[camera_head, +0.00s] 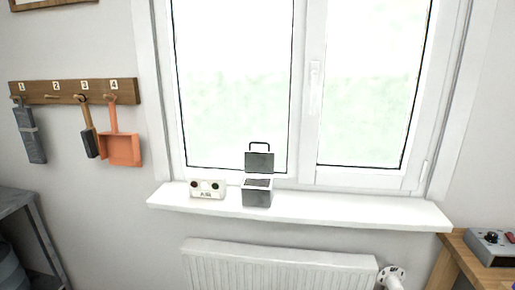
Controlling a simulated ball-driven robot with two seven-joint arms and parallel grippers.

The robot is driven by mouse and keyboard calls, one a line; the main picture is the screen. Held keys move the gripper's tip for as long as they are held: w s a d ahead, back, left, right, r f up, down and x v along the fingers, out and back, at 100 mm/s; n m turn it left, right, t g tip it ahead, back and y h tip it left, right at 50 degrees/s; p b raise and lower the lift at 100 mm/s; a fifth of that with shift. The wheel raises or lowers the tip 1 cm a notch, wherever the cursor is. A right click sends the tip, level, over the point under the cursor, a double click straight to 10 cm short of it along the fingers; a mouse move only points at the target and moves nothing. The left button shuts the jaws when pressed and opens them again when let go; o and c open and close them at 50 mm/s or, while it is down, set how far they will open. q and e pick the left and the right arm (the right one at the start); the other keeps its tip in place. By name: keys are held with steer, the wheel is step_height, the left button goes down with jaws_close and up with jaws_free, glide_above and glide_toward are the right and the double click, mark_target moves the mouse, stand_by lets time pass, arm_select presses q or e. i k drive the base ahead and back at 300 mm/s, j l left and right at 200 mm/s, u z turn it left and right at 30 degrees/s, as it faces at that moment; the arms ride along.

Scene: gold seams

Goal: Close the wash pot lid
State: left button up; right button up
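The wash pot (257,193) is a small grey box-shaped container standing on the white window sill. Its dark lid (260,162) stands up at the back, open, with a black loop handle on its upper edge. The pot's inside looks dark; its contents are too small to make out. Neither of my grippers shows in the head view.
A small white device (207,189) with two dark round parts stands left of the pot on the sill (340,210). A radiator (280,267) is below. Tools hang from a wall rack (70,91) at left. A grey box (492,246) sits on a wooden table at right.

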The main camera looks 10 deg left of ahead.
mark_target(255, 162)
steer(key=i+l+u, duration=0.2)
steer(key=i, duration=0.3)
steer(key=i+l+u, duration=0.2)
steer(key=i+l, duration=0.25)
